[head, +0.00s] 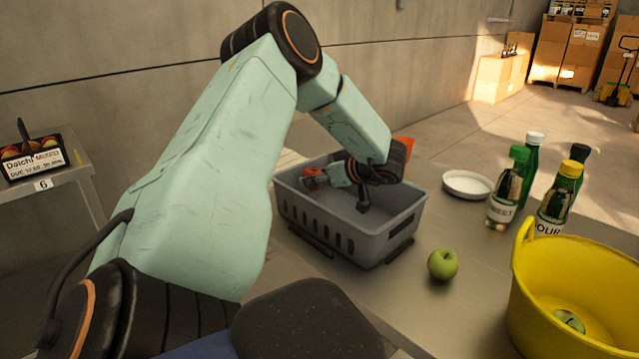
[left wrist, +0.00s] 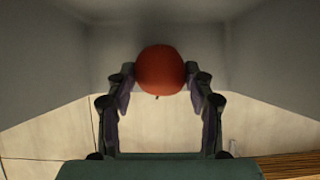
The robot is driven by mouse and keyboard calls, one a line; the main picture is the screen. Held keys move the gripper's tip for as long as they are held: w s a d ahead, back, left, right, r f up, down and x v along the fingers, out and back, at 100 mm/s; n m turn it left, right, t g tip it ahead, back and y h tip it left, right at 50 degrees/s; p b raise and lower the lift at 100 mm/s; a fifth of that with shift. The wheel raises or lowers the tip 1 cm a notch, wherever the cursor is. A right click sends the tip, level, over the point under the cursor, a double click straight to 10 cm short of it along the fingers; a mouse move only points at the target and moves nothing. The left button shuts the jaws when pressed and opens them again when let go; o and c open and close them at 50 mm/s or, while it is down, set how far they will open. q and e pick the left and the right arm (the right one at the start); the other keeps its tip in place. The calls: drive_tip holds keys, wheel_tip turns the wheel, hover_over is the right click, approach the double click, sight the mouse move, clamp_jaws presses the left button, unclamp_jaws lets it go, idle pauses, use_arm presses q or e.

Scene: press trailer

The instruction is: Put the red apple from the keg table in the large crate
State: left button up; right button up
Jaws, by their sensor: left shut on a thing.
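The red apple (left wrist: 160,70) is held between the two fingers of my left gripper (left wrist: 161,84) in the left wrist view. In the head view the gripper (head: 338,177) reaches down into the large grey crate (head: 365,245), with a red patch of the apple (head: 313,178) at its fingers. Grey walls surround the apple in the left wrist view. Whether the apple touches the crate floor cannot be told. My right gripper is not in view.
A green apple (head: 442,264) lies on the table (head: 400,305) right of the crate. A yellow tub (head: 570,275) with a green fruit stands front right, near several bottles (head: 508,188) and a white dish (head: 467,184). A fruit basket (head: 35,160) sits on a side table far left.

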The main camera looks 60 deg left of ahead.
sight(319, 188)
use_arm(q)
drive_tip(key=f, duration=0.1)
drive_tip(key=f+b, duration=0.1)
drive_tip(key=f, duration=0.1)
drive_tip(key=shift+s+d, duration=0.1)
drive_tip(key=shift+s, duration=0.1)
drive_tip(key=shift+w+f, duration=0.25)
drive_tip(key=shift+f, duration=0.05)
drive_tip(key=shift+s+f, duration=0.1)
drive_tip(key=shift+s, duration=0.15)
drive_tip(key=o, duration=0.9)
drive_tip(key=shift+c, duration=0.2)
drive_tip(key=o, duration=0.3)
drive_tip(key=shift+w+f, duration=0.1)
drive_tip(key=shift+w, duration=0.1)
drive_tip(key=shift+o, duration=0.2)
drive_tip(key=shift+s, duration=0.15)
